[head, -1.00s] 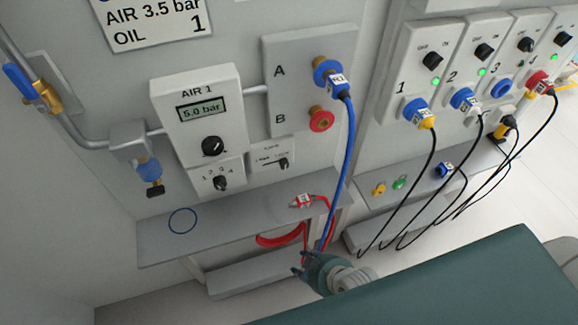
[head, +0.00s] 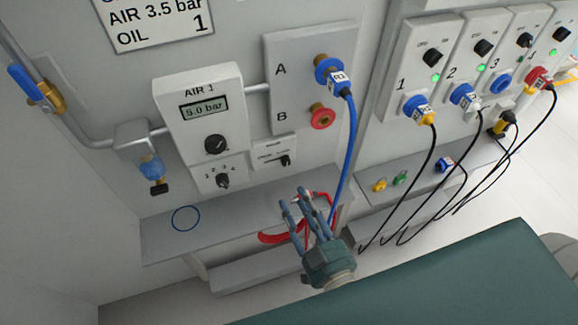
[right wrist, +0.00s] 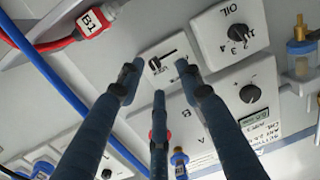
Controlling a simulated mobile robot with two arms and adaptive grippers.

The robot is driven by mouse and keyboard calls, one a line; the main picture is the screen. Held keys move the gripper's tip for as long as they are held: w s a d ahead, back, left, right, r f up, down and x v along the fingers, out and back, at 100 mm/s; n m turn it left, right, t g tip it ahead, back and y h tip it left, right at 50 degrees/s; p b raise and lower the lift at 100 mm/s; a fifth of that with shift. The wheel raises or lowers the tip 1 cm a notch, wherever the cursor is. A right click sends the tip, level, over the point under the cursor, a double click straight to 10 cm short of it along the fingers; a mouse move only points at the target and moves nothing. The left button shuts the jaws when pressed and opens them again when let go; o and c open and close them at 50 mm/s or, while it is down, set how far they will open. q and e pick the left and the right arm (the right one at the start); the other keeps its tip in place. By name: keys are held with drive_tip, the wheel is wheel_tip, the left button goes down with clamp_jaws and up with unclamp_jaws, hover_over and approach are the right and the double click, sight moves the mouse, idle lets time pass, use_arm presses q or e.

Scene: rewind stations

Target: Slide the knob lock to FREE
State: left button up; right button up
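The knob lock is a small white plate (head: 264,155) with a black slider (head: 285,160) in a slot, on the wall panel under the AIR 1 unit (head: 200,112). The slider sits toward the right end of the slot; the lettering is too small to read surely. In the right wrist view the plate (right wrist: 168,58) shows turned over, beyond the fingertips. My right gripper (head: 300,198) has its three fingers apart and empty, pointing up, below the plate and above the shelf. It also shows open in the right wrist view (right wrist: 160,80). My left gripper is not in view.
A grey shelf (head: 222,240) with a blue ring mark lies below the panel. A blue hose (head: 348,140) hangs right of my gripper from port A. A red hose with a labelled plug (right wrist: 92,22) is close by. The oil selector (head: 222,180) is left of the plate.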

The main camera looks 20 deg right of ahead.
sight(286, 164)
drive_tip(key=shift+m+t+h, duration=0.3)
drive_tip(key=shift+h, duration=0.3)
drive_tip(key=w, duration=0.3)
drive_tip(key=w+p, duration=0.1)
drive_tip(key=w, duration=0.3)
drive_tip(key=w+d+r, duration=0.1)
drive_tip(key=w, duration=0.2)
drive_tip(key=shift+w+p, duration=0.2)
drive_tip(key=shift+p, duration=0.1)
clamp_jaws()
drive_tip(key=shift+a, duration=0.15)
